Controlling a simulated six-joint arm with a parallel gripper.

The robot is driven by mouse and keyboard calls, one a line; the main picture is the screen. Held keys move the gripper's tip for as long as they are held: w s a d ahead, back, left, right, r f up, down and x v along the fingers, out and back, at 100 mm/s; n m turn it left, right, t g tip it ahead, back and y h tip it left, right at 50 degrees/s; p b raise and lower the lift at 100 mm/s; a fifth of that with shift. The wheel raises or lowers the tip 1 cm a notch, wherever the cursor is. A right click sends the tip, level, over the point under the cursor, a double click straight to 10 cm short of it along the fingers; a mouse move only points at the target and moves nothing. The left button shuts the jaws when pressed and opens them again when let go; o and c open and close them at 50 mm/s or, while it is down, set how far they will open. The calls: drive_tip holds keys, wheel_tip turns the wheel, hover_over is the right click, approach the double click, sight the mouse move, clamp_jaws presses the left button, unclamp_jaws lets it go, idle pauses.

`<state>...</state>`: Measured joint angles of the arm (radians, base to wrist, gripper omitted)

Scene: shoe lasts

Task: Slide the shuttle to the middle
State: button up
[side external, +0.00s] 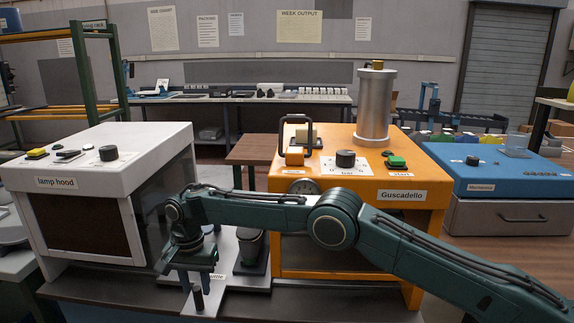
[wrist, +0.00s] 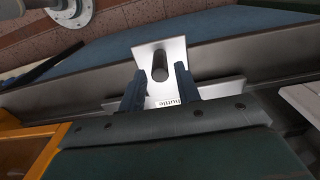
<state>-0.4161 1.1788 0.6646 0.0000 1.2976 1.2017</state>
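The shuttle (side external: 229,283) is a pale metal plate with a "shuttle" label, on a dark rail between the white lamp hood and the orange press. It also shows in the wrist view (wrist: 174,48), its label partly hidden. An upright dark handle peg (wrist: 160,66) stands on its front tab; the peg also shows in the side view (side external: 197,299). My gripper (wrist: 160,72) is open, with one dark finger on either side of the peg and visible gaps between. In the side view my gripper (side external: 195,280) points down over the peg. Dark objects (side external: 251,247) stand on the shuttle, partly hidden by my arm.
The white lamp hood box (side external: 100,165) stands on the left. The orange Guscadello press (side external: 400,186), with knobs and a metal cylinder, stands right behind my arm. A blue machine (side external: 500,175) is farther right. The dark rail (wrist: 240,62) runs across the wrist view.

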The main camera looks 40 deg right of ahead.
drive_tip(key=shift+r, duration=2.75)
drive_tip(key=shift+r, duration=0.1)
